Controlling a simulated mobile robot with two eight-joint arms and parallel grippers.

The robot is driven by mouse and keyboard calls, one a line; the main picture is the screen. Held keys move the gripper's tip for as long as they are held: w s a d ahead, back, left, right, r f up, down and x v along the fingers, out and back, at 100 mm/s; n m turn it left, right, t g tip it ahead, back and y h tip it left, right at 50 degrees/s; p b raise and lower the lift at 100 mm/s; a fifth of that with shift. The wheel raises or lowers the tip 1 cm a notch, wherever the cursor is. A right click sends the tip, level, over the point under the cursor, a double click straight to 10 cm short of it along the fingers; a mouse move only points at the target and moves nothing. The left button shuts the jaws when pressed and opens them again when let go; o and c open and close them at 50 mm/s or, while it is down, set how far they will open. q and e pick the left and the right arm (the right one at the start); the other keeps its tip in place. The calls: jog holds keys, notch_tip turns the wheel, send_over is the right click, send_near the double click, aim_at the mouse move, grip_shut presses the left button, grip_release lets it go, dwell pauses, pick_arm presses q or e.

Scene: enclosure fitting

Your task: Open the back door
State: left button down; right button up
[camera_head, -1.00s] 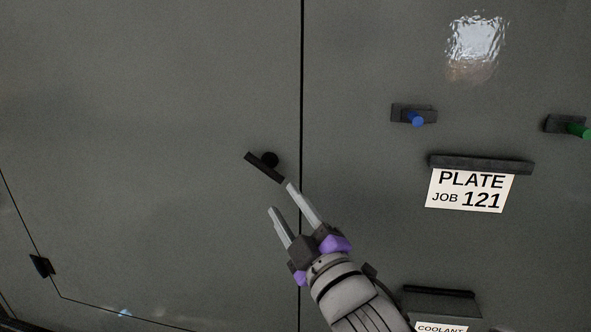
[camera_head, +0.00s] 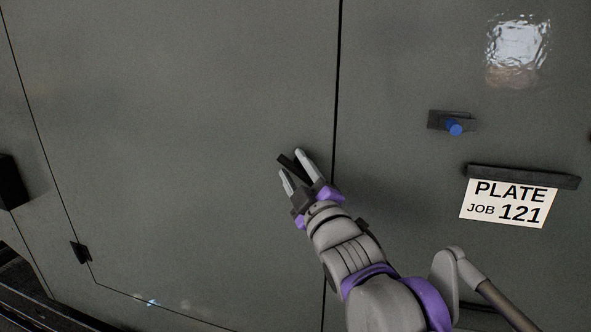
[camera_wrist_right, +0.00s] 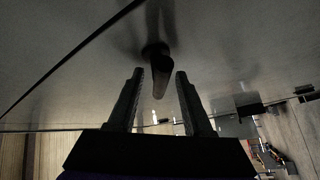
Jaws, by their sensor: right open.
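The back door is a large grey panel (camera_head: 190,120) left of a vertical seam in the head view. Its dark lever handle (camera_head: 286,161) sits near that seam, partly hidden by my right gripper. My right gripper (camera_head: 289,162) is open, with one finger on each side of the handle. In the right wrist view the handle (camera_wrist_right: 158,75) shows between the two open fingers (camera_wrist_right: 157,82), and I see no clear contact. The door looks closed at the seam. My left gripper is not in view.
Right of the seam are a blue peg on a dark mount (camera_head: 454,128) and a white sign (camera_head: 508,203) reading PLATE JOB 121 under a dark ledge. A small dark hinge-like block (camera_head: 80,252) is at the door's lower left edge.

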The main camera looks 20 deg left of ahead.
jog(key=shift+c, duration=0.2)
grip_shut()
jog(key=shift+s+r+m+t+p, duration=0.1)
jog(key=shift+m+t+p, duration=0.25)
jog(key=shift+p, duration=0.2)
jog(key=shift+m+t+p, duration=0.35)
jog(key=shift+m+p, duration=0.05)
jog(key=shift+m, duration=0.35)
jog(key=shift+o, duration=0.2)
grip_release()
